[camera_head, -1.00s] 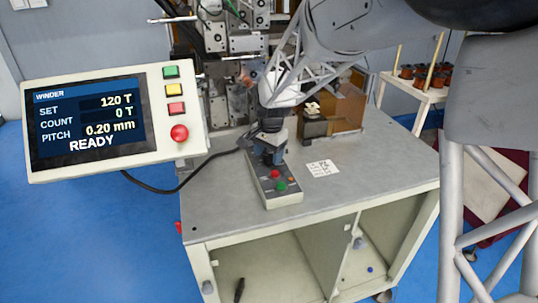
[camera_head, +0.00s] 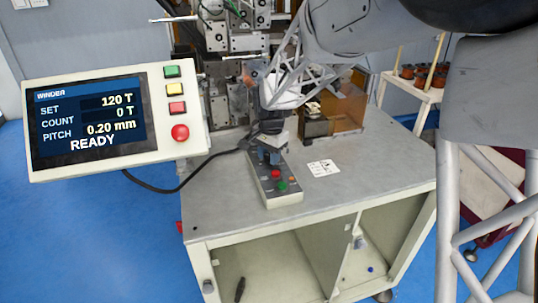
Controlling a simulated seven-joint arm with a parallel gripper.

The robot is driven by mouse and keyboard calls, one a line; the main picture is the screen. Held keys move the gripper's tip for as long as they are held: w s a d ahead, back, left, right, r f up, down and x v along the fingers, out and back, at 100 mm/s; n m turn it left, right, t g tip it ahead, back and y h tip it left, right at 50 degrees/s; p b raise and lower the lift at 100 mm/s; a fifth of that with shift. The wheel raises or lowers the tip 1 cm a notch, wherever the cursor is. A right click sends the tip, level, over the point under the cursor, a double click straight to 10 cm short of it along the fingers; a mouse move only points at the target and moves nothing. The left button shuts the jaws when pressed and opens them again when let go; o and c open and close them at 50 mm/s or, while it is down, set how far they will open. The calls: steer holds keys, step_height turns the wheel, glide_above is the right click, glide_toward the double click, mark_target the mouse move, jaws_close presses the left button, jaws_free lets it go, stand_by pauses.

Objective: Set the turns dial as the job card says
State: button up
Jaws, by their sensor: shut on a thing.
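The control box (camera_head: 284,196) with a red and a green button lies on the grey table top. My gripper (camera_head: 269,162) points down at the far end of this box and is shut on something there. The turns dial is hidden by the gripper, which sits where a dial would be. A white job card (camera_head: 323,168) lies flat to the right of the box; its writing is too small to read. The winder display (camera_head: 88,122) at the left reads SET 120 T, COUNT 0 T, PITCH 0.20 mm, READY.
The display panel has green, yellow and red buttons and a round red knob (camera_head: 180,132). A black cable (camera_head: 175,189) runs from the panel across the table. An orange see-through guard (camera_head: 349,108) stands behind the card. The table's front right (camera_head: 370,195) is clear.

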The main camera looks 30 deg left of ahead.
steer(key=n, duration=0.8)
steer(key=shift+w+n, duration=0.1)
steer(key=shift+n, duration=0.2)
stand_by(0.4)
steer(key=o, duration=0.9)
steer(key=shift+r, duration=0.1)
steer(key=shift+w+d+r, duration=0.1)
steer(key=shift+d+r, duration=0.05)
steer(key=shift+r, duration=1.8)
steer(key=shift+d+r, duration=0.1)
steer(key=shift+r, duration=1.8)
